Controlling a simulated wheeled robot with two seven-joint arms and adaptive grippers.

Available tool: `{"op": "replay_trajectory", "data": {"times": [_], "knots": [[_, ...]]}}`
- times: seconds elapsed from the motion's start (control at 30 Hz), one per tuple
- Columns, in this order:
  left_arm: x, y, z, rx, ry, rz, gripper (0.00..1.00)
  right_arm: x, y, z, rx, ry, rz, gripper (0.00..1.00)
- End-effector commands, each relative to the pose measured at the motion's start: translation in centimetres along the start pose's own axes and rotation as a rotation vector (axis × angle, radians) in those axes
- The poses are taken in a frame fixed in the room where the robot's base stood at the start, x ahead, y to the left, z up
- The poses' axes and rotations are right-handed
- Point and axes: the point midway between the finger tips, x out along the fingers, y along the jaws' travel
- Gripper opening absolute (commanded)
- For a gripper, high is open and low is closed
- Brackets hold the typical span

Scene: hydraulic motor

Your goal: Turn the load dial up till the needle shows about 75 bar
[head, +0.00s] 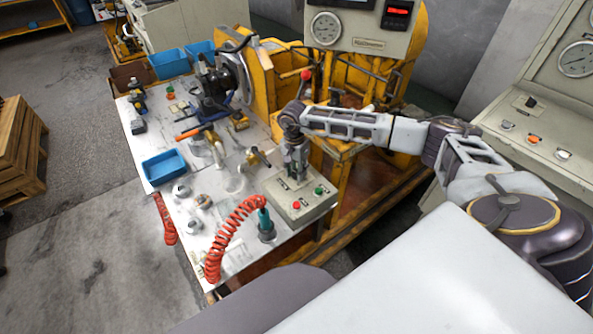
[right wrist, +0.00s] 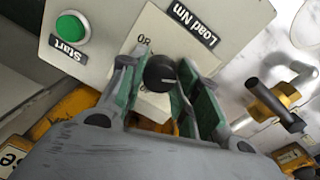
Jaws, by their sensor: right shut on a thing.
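The load dial is a round black knob (right wrist: 160,73) on a pale scale plate (right wrist: 165,38) marked 80, beside a "Load Nm" label (right wrist: 190,20). It belongs to the grey control box (head: 312,208) on the bench. My right gripper (head: 297,177) points down over this box and hides the dial in the head view. In the right wrist view its green-padded fingers (right wrist: 160,80) are shut on the dial from both sides. A round gauge (head: 326,28) is on the panel behind the bench; its needle is too small to read. My left gripper is not in view.
The box has a green Start button (right wrist: 70,28) and a red button (head: 296,205). A red coiled hose (head: 228,232) stands close in front. Blue bins (head: 165,167) and tools lie on the bench. Another console (head: 510,125) stands at the right.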

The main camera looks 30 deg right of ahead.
Motion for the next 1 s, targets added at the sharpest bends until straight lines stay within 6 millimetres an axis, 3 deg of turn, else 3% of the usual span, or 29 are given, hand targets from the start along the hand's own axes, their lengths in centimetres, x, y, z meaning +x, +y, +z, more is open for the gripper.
{"op": "replay_trajectory", "data": {"times": [0.53,1.0], "knots": [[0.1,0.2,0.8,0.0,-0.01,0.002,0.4,0.0,0.0,0.0,0.075,-0.004,-0.001,0.08],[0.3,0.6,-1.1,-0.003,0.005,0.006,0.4,0.0,0.0,-0.1,0.387,-0.022,-0.001,0.08]]}}
